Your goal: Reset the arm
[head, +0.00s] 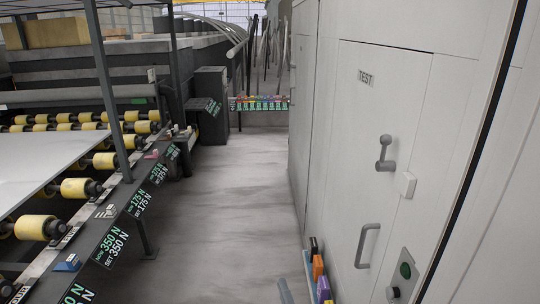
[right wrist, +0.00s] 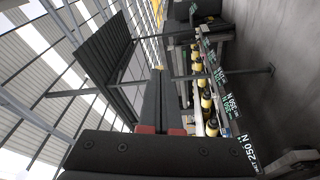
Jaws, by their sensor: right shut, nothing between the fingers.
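My right gripper (right wrist: 160,72) shows in the right wrist view. Its two dark fingers lie side by side with no gap, shut and empty, with red parts at their base. The fingers stand clear of everything, with the roller line (right wrist: 205,90) to their right in that turned picture. In the head view, only a small grey piece shows at the bottom edge, and I cannot tell whether it is part of my right arm. My left gripper is in neither view.
A pale cabinet marked TEST (head: 385,130), with a handle (head: 367,245), stands close on the right. A conveyor with yellow rollers (head: 80,188) and a pale slab (head: 45,160) runs along the left. Coloured items (head: 318,268) sit low by the cabinet. The floor (head: 225,220) between is clear.

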